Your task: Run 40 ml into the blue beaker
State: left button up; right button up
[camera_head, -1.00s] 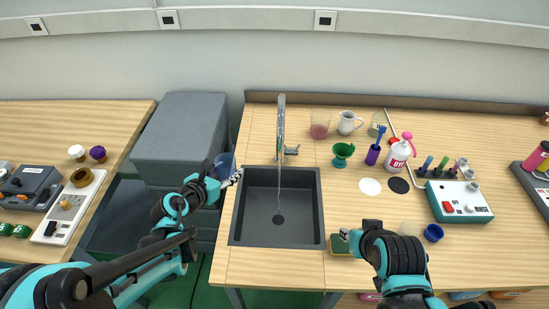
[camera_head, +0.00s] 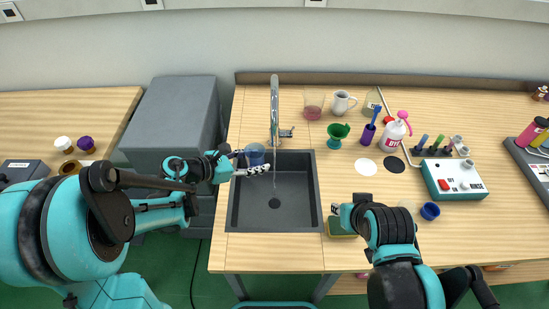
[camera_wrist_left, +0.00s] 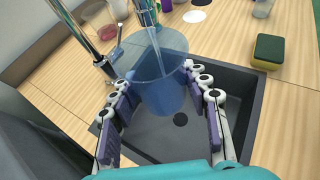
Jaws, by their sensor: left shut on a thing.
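The blue beaker (camera_head: 255,152) is a translucent cup, held upright or nearly so over the left back part of the sink (camera_head: 233,212). My left gripper (camera_head: 254,170) is shut on it; in the left wrist view the beaker (camera_wrist_left: 165,97) sits between the two fingers (camera_wrist_left: 160,104). The tall faucet (camera_head: 274,105) stands behind the sink, and a thin water stream (camera_head: 275,180) falls just right of the beaker. In the wrist view the stream (camera_wrist_left: 152,35) overlaps the beaker's mouth; I cannot tell whether it enters. My right gripper (camera_head: 336,211) is by the sponge, its fingers unclear.
A green-yellow sponge (camera_head: 338,228) lies at the sink's right edge. A glass with pink liquid (camera_head: 313,104), a white mug (camera_head: 342,103), a green funnel-like cup (camera_head: 337,133) and a pump bottle (camera_head: 394,132) stand behind. A grey cabinet (camera_head: 165,115) stands left of the sink.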

pick_arm(q)
jog(key=b+x, duration=0.2)
jog(key=x, duration=0.6)
jog(key=shift+f+b, duration=0.15)
jog(key=shift+b, duration=0.2)
jog(key=shift+a, duration=0.15)
